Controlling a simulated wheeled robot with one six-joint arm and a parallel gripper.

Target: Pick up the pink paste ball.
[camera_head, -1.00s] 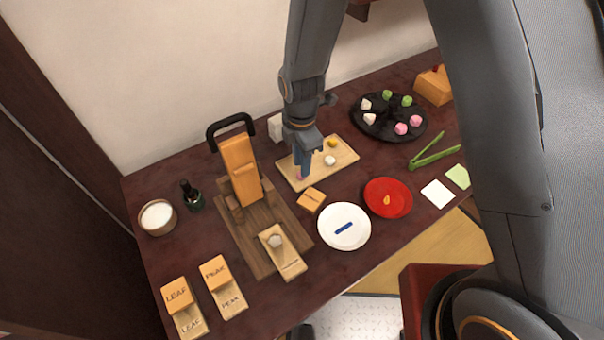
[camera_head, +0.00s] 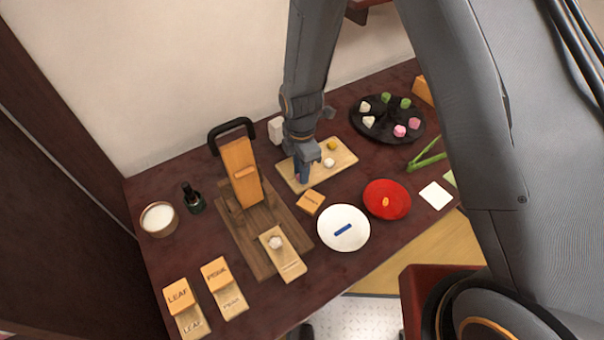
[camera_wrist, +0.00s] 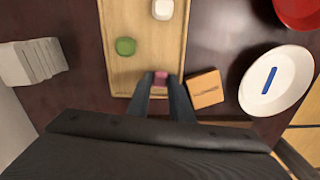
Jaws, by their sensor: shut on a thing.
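The pink paste ball (camera_wrist: 160,77) shows in the wrist view between my gripper's two dark fingertips. My gripper (camera_wrist: 160,85) is shut on it at the near end of the wooden board (camera_wrist: 144,56). In the head view my gripper (camera_head: 302,179) points down over the front left part of the board (camera_head: 345,155) and mostly hides the ball. I cannot tell whether the ball still touches the board.
A small wooden block (camera_head: 310,202) lies close beside the board. A white plate (camera_head: 343,227), red plate (camera_head: 387,199) and wooden press (camera_head: 240,175) stand around it. A black tray (camera_head: 387,119) holds several coloured sweets. A white block (camera_head: 276,130) stands behind.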

